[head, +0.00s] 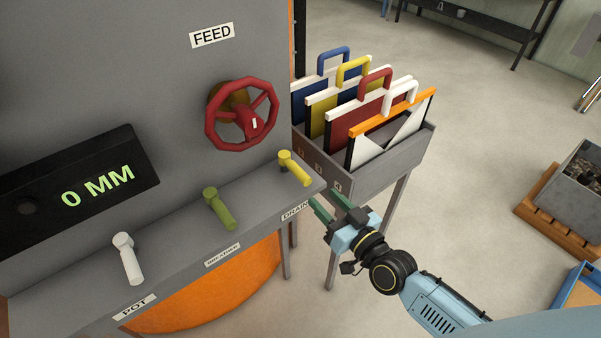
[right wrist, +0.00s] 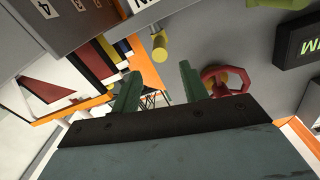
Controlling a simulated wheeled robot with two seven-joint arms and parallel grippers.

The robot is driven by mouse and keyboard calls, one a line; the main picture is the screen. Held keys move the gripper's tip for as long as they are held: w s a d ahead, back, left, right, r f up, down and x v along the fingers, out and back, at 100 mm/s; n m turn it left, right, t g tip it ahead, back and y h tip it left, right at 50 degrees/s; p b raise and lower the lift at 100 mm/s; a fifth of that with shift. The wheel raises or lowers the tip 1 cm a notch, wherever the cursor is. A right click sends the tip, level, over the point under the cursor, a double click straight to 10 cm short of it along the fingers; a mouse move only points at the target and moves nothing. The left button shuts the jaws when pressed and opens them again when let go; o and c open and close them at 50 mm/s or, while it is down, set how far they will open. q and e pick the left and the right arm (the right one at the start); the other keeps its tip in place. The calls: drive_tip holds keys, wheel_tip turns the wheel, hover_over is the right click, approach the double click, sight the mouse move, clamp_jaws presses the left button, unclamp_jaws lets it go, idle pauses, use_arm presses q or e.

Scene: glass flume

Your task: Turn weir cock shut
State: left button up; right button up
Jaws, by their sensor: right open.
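Three lever cocks stand on the grey ledge: a white one (head: 127,258) over a POT label, a green one (head: 218,208) over a label too small to read surely, and a yellow one (head: 294,168) by a DRAIN label. I see no label that clearly reads weir. All three handles point toward the ledge's front edge. My right gripper (head: 324,201) is open and empty, just right of the ledge's end, apart from the yellow cock. In the right wrist view the yellow cock (right wrist: 159,47) lies beyond the open fingers (right wrist: 160,80). My left gripper is out of view.
A red handwheel (head: 242,115) under a FEED label is on the grey panel. A black display (head: 80,190) reads 0 MM. A grey rack (head: 385,168) of coloured gate boards stands close behind my right gripper. A crate (head: 575,190) sits at the right; floor between is clear.

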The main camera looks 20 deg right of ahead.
sight(291, 164)
drive_tip(key=x, duration=1)
drive_tip(key=shift+w+a+f+b, duration=0.1)
drive_tip(key=shift+w+b, duration=0.2)
clamp_jaws()
